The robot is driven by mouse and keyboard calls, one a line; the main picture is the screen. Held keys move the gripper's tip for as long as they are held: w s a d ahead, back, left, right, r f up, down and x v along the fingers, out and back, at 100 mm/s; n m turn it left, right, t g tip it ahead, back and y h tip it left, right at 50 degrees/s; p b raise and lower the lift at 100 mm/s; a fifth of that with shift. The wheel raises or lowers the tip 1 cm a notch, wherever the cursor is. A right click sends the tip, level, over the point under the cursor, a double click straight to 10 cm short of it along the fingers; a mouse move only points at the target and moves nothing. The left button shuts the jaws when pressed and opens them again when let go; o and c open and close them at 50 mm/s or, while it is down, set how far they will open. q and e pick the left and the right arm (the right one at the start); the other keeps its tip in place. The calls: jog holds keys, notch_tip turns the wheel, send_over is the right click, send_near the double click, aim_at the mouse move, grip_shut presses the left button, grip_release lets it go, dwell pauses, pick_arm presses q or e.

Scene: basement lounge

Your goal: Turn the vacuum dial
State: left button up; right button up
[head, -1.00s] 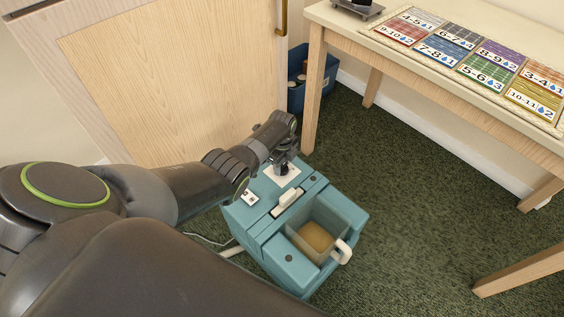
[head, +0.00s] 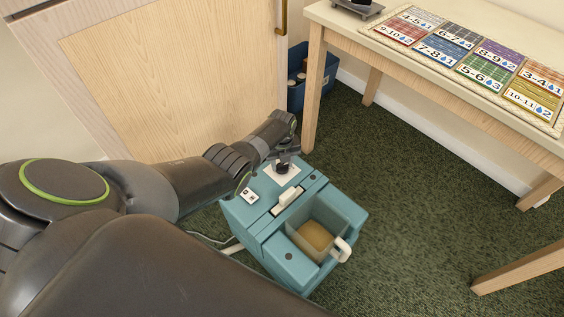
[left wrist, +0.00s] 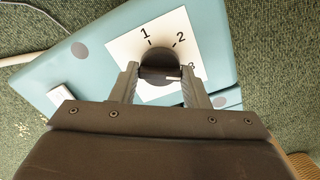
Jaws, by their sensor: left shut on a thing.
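The teal vacuum (head: 262,225) stands on the carpet below my left arm. Its black dial (head: 283,167) sits on a white plate (head: 270,172) on the top. In the left wrist view the dial (left wrist: 160,66) is between the two fingers of my left gripper (left wrist: 159,72), which is shut on it. The plate there shows 1, 2 and a partly hidden 3. A white mark on the dial points right, toward the 3. In the head view the left gripper (head: 284,155) is over the dial, partly hidden by its own wrist. My right gripper is not in view.
A wooden table (head: 325,22) with a board of colored number cards (head: 483,60) stands at the right. A blue bin (head: 297,92) is beside its leg. A cabinet door (head: 170,80) is behind the vacuum. Green carpet (head: 420,220) is open to the right.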

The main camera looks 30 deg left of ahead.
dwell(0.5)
pick_arm(q)
jog(key=o, duration=1)
jog(key=shift+c, duration=0.2)
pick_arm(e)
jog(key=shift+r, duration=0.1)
pick_arm(q)
jog(key=shift+r, duration=0.25)
jog(key=shift+r+p, duration=0.35)
jog(key=shift+p, duration=0.05)
notch_tip(320, 180, up, 8)
jog(key=p, duration=0.5)
notch_tip(320, 180, up, 6)
jog(key=p, duration=0.2)
send_over(282, 165)
jog(key=shift+r+p, duration=0.3)
jog(key=shift+r, duration=0.8)
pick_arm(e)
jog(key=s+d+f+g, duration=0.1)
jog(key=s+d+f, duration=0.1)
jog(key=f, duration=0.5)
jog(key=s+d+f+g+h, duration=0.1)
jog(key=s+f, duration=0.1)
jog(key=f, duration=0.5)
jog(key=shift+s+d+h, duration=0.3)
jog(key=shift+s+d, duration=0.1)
